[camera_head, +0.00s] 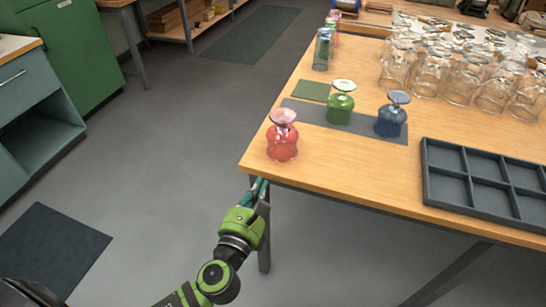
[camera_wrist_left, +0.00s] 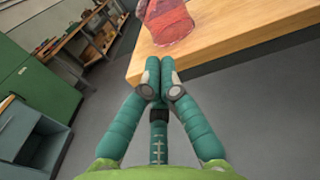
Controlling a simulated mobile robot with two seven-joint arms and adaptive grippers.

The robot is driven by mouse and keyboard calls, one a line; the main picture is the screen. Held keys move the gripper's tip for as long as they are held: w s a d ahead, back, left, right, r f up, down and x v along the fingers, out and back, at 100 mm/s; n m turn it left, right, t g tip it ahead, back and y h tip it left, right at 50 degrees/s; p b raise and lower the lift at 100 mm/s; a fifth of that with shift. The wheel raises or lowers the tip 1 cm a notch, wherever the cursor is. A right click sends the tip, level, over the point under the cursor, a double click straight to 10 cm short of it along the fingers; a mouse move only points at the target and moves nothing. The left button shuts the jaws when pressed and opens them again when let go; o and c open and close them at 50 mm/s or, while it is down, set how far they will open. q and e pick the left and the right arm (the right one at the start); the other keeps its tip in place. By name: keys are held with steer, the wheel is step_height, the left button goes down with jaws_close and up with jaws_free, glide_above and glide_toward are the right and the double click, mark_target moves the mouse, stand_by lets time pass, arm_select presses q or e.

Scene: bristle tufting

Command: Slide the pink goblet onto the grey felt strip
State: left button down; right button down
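The pink goblet (camera_head: 282,143) stands upside down, foot up, near the table's front left corner. The left wrist view shows its lower part (camera_wrist_left: 168,22) beyond my fingertips. The grey felt strip (camera_head: 306,112) lies behind it and to its right. A green goblet (camera_head: 340,108) and a blue goblet (camera_head: 389,121) stand on the strip, both upside down. The pink goblet is off the strip. My left gripper (camera_head: 262,184) is at the table's front edge, just short of the pink goblet and apart from it. Its fingers (camera_wrist_left: 160,72) are together and empty. My right gripper is not in view.
A dark compartment tray (camera_head: 432,178) sits at the front right. Many clear glasses (camera_head: 462,84) crowd the back right. A green mat (camera_head: 311,91) lies behind the strip, with coloured glasses (camera_head: 323,50) farther back. The tabletop (camera_head: 340,165) right of the pink goblet is clear.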

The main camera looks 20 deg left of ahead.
mark_target(275, 151)
arm_select(q)
steer(key=w, duration=0.9)
steer(key=shift+w, duration=0.45)
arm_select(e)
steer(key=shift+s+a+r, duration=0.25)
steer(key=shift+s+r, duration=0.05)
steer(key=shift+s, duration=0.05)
arm_select(q)
steer(key=shift+w+p, duration=0.3)
steer(key=shift+w, duration=1.7)
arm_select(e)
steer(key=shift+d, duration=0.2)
arm_select(q)
steer(key=shift+a+f, duration=0.1)
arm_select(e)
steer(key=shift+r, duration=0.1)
